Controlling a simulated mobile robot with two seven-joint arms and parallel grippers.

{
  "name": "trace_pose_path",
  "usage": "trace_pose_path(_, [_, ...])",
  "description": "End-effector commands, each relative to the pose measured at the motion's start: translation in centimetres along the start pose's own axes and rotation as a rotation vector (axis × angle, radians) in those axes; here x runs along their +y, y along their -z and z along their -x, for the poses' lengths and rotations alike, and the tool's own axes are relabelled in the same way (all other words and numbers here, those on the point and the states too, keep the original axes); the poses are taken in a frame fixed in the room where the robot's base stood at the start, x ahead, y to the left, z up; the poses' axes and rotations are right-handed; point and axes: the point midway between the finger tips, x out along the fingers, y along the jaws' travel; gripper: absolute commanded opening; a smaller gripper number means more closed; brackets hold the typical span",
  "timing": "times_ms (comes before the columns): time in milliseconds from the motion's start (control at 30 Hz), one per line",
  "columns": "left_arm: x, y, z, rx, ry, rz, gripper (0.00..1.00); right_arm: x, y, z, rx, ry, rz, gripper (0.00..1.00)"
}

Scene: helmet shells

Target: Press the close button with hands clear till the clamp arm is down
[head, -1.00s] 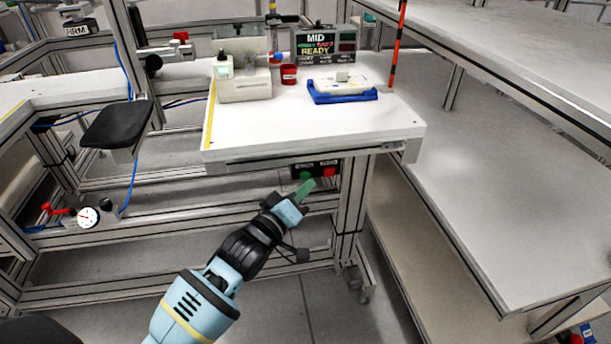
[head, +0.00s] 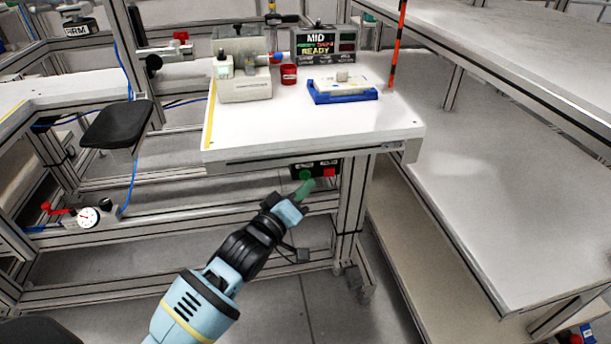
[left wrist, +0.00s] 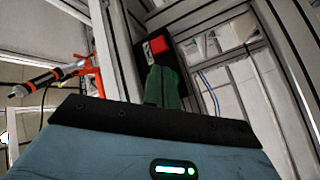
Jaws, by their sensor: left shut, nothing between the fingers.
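A black button box (head: 315,169) hangs under the front edge of the white bench. It has a green button (head: 305,174) on the left and a red button (head: 330,172) on the right. My left gripper (head: 308,186) is shut and empty, with its green fingers just below and in front of the green button. In the left wrist view the fingers (left wrist: 162,85) point at the box and hide the green button; the red button (left wrist: 158,45) shows. Contact cannot be told. On the bench is a grey clamp fixture (head: 245,80); its arm's position is unclear. My right gripper is not in view.
A display (head: 324,44) reading "READY" stands at the back of the bench. A red cup (head: 289,74) and a blue tray (head: 345,97) with a white part are on top. A black pad (head: 116,124) is at left. The bench's front surface is clear.

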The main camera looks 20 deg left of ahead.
Motion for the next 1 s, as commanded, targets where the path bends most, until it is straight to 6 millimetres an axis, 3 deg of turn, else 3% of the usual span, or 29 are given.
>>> trace_pose_path(1000, [-0.45,0.44,-0.6,0.0,0.0,0.0,0.0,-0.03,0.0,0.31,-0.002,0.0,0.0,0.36])
